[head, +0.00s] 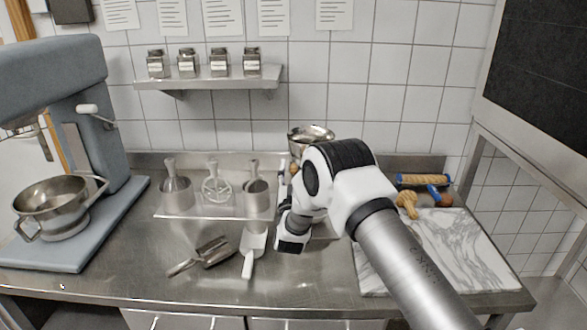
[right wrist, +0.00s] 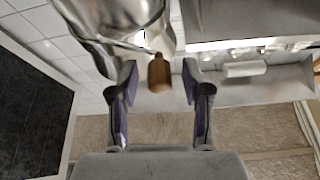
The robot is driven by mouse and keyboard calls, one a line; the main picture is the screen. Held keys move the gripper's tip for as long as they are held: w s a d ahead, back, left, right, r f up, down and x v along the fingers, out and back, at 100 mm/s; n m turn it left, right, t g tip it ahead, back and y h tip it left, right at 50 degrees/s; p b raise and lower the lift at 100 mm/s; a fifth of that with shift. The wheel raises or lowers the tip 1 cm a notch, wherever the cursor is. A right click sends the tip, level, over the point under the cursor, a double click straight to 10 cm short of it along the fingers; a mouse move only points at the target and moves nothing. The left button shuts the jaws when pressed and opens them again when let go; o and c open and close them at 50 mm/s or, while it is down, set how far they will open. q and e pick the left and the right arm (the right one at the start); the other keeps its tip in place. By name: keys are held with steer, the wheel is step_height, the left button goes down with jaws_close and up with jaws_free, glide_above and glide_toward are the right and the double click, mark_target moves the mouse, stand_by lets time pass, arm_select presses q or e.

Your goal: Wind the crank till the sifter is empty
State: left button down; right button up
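The sifter (head: 311,134) is a shiny metal vessel at the back of the counter, partly hidden behind my right arm. Its metal body (right wrist: 125,25) fills the upper left of the right wrist view. The brown wooden crank knob (right wrist: 159,73) shows below it. My right gripper (right wrist: 159,80) is open, with one finger on each side of the knob and a visible gap on both sides. In the head view the gripper is mostly hidden by my own arm. What the sifter holds cannot be seen. My left gripper is not in view.
A blue-grey stand mixer (head: 50,100) with a steel bowl stands at the left. Metal utensils stand on a tray (head: 232,213); scoops (head: 205,256) lie in front. A marble board (head: 455,250) is at the right. A shelf (head: 208,82) with jars hangs above.

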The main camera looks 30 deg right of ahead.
jaws_close()
steer(key=shift+s+d+r+m+g+h+b, duration=0.15)
steer(key=shift+m+h+b, duration=0.1)
steer(key=shift+m+b, duration=0.3)
steer(key=shift+w+d+f+m+g+h+b, duration=0.15)
steer(key=shift+m+h+b, duration=0.1)
steer(key=shift+m+b, duration=0.25)
steer(key=s+d+m+g+b, duration=0.2)
steer(key=d+m+g+b, duration=0.2)
steer(key=m+b, duration=0.7)
steer(key=s+d+m+g+b, duration=0.3)
steer(key=d+m+g+b, duration=0.1)
steer(key=m+b, duration=0.7)
steer(key=shift+s+f+m+g+y+b, duration=0.15)
steer(key=shift+f+m+g+y+b, duration=0.2)
steer(key=shift+m, duration=1.2)
